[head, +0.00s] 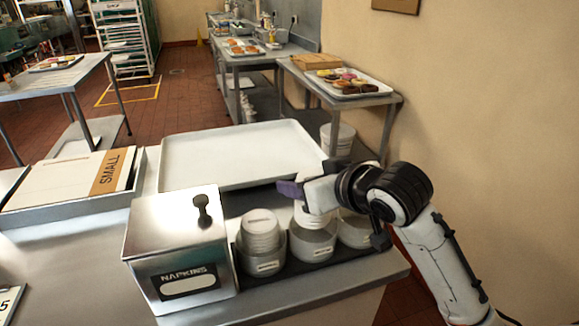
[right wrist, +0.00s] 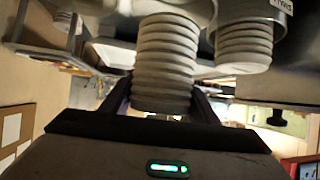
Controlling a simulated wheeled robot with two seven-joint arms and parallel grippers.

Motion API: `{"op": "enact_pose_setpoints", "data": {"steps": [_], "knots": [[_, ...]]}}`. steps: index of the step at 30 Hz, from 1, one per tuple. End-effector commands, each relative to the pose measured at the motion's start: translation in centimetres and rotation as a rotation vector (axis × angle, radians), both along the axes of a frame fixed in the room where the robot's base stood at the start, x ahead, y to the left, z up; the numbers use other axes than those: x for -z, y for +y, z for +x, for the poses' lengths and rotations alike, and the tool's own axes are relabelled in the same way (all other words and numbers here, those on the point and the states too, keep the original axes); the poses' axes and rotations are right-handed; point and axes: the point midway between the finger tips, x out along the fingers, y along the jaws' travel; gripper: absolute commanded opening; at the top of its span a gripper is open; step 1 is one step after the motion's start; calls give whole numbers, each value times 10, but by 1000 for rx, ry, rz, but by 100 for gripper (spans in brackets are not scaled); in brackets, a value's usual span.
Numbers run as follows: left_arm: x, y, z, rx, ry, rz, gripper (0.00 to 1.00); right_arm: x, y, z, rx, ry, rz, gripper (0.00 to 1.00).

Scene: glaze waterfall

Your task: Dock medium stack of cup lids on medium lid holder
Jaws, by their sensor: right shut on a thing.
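My right gripper (head: 303,190) is shut on a white ribbed stack of cup lids (head: 308,216), held over the middle lid holder (head: 312,243). In the right wrist view the held stack (right wrist: 166,60) stands between the two fingers (right wrist: 162,100). Its far end meets the opening of a round holder (right wrist: 180,6) at the top edge; I cannot tell how deep it sits. The medium holder appears to be this middle one, but its label is too small to read. My left gripper is not in view.
A left holder (head: 262,267) carries another lid stack (head: 261,229); a right holder (head: 355,232) is partly behind my arm. All stand in a dark tray (head: 300,266). A metal napkin box (head: 178,248) is close on the left. A large white tray (head: 235,155) lies behind.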

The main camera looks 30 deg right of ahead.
Motion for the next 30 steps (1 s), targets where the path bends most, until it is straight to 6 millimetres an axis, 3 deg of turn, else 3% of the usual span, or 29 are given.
{"op": "enact_pose_setpoints", "data": {"steps": [11,14,19,30], "knots": [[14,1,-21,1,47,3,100,22,1,-1,-1,3,1,31],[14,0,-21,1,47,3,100,33,0,-1,0,5,0,31],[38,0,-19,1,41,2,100,52,0,-1,0,-2,-1,31],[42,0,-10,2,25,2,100,58,0,-1,0,-2,-1,31]]}}
